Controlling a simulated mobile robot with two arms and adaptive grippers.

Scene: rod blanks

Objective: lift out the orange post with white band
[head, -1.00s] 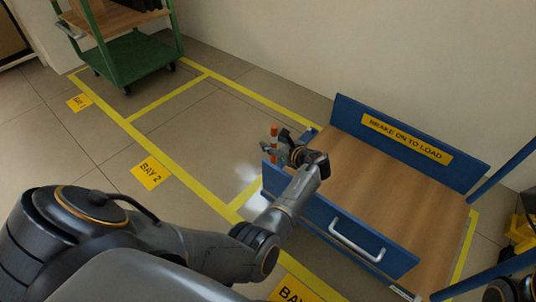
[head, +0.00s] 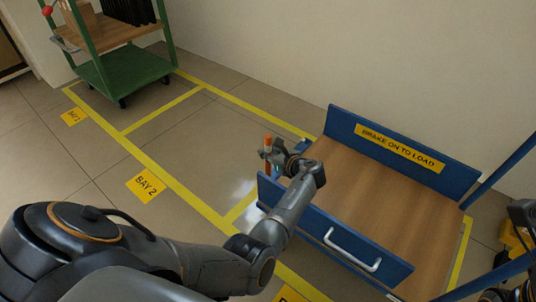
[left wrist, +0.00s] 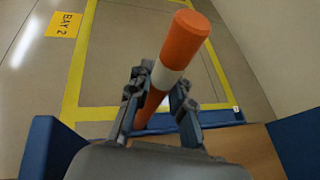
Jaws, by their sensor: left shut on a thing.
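The orange post with white band (head: 268,142) stands at the far left corner of the blue cart in the head view. In the left wrist view the post (left wrist: 184,38) leans across the picture, orange above and below its white band. My left gripper (head: 271,155) is shut on it; in the wrist view its fingers (left wrist: 160,97) lie on either side, around and just below the band. The post's lower end is hidden by the gripper, so I cannot tell whether it is seated. Dark parts of my right arm (head: 510,294) show at the lower right edge; its jaws are unclear.
The blue cart has a wooden deck (head: 375,200), a labelled end panel (head: 400,145) and a front panel with a white handle (head: 350,250). A green trolley (head: 125,72) stands at the upper left. The yellow-lined floor between them is clear.

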